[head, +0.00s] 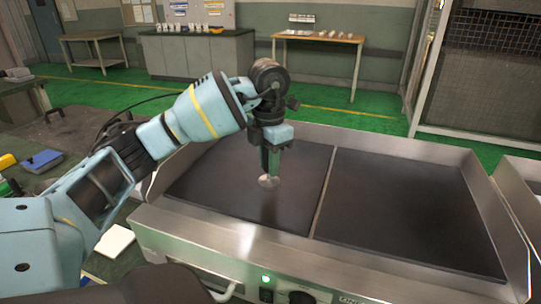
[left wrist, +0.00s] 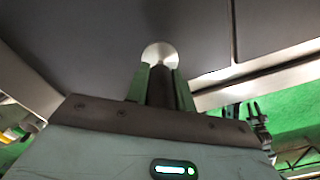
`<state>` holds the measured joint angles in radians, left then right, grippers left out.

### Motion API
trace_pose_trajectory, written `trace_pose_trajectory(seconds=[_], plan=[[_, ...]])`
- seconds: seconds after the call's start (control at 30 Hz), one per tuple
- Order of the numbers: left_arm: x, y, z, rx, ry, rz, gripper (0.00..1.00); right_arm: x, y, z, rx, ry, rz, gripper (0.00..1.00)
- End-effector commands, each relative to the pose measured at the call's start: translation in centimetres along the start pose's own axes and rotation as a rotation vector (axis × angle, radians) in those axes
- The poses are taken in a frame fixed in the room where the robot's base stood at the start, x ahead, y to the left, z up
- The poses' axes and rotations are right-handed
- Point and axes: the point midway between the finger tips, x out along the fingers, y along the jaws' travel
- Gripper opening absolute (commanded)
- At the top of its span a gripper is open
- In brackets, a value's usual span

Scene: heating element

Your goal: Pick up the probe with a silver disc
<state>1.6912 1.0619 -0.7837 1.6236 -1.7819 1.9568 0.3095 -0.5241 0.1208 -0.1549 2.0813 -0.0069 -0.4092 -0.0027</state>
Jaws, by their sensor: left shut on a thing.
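The probe's silver disc (head: 269,182) shows below my left gripper (head: 270,165) in the head view, over the left dark plate of the griddle (head: 215,178). In the left wrist view the disc (left wrist: 160,54) sits just beyond the green fingertips of my left gripper (left wrist: 160,80). The probe's dark shaft (left wrist: 160,90) is between the two fingers, which are shut on it. The gripper points down. A faint reflection lies on the plate under the disc; I cannot tell how large the gap is. My right gripper is not in view.
The griddle has a raised metal rim and a right dark plate (head: 400,205) that is clear. A dark table (head: 60,135) at the left holds a blue box (head: 42,160) and other small items. A wooden table (head: 318,38) and a grey cabinet (head: 195,55) stand behind.

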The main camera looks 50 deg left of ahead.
Motion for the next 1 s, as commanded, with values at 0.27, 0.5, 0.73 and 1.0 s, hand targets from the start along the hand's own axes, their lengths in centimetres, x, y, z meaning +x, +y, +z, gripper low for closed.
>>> trace_pose_trajectory(seconds=[0.27,0.5,0.73,1.0], plan=[[-0.4,-3.5,-3.1,0.003,0.000,0.001,0.00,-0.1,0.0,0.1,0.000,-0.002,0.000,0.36],[-0.8,-6.3,-5.5,0.002,0.000,0.001,0.00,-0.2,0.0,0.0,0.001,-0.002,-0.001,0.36],[-1.0,-8.1,-7.0,0.001,0.000,0.001,0.00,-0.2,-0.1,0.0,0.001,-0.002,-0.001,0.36],[-1.1,-8.7,-7.6,-0.001,0.001,0.000,0.00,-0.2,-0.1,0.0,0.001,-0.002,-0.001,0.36]])
